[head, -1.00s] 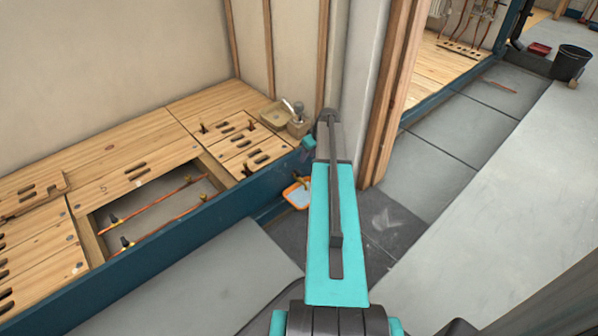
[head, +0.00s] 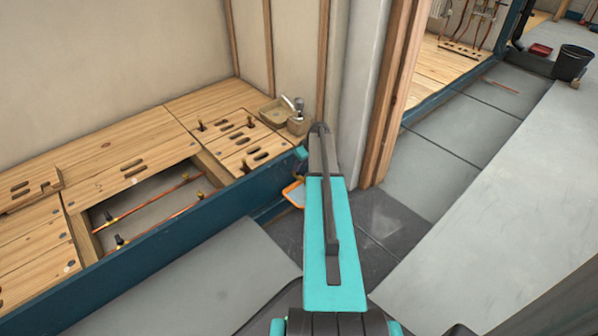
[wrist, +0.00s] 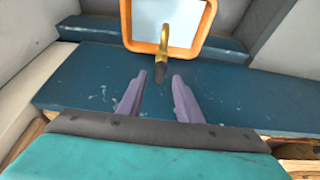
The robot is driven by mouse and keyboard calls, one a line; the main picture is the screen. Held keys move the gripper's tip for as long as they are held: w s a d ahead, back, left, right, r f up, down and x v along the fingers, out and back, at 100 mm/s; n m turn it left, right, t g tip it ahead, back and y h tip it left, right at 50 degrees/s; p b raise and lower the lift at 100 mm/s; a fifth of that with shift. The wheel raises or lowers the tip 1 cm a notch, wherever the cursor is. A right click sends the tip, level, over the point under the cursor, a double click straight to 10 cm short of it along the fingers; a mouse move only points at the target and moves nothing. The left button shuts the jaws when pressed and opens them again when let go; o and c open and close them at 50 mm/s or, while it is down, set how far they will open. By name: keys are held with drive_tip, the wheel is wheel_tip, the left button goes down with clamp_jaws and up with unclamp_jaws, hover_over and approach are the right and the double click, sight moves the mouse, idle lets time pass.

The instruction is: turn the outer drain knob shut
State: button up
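A brass drain fitting (wrist: 165,40) with a dark end (wrist: 160,72) stands out over the blue edge board in the wrist view. I take it for the outer drain knob; its handle shape is too small to tell. My gripper (wrist: 159,78) is open, with its two pale purple fingers pointing at the dark end. The dark end lies about level with the fingertips, between them in the picture; I see no grip on it, and cannot tell the depth. In the head view my arm hides the knob and the fingers.
An orange-rimmed tray (wrist: 130,28) lies beyond the fitting; it also shows in the head view (head: 289,202). The blue edge board (head: 185,220) borders the wooden deck (head: 120,140), which has an open hatch with copper pipes. A wooden post (head: 387,100) stands close right of my arm.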

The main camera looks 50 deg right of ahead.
drive_tip(key=shift+b+x, duration=0.45)
drive_tip(key=shift+x, duration=1.05)
drive_tip(key=shift+c, duration=0.3)
clamp_jaws()
drive_tip(key=shift+a, duration=0.1)
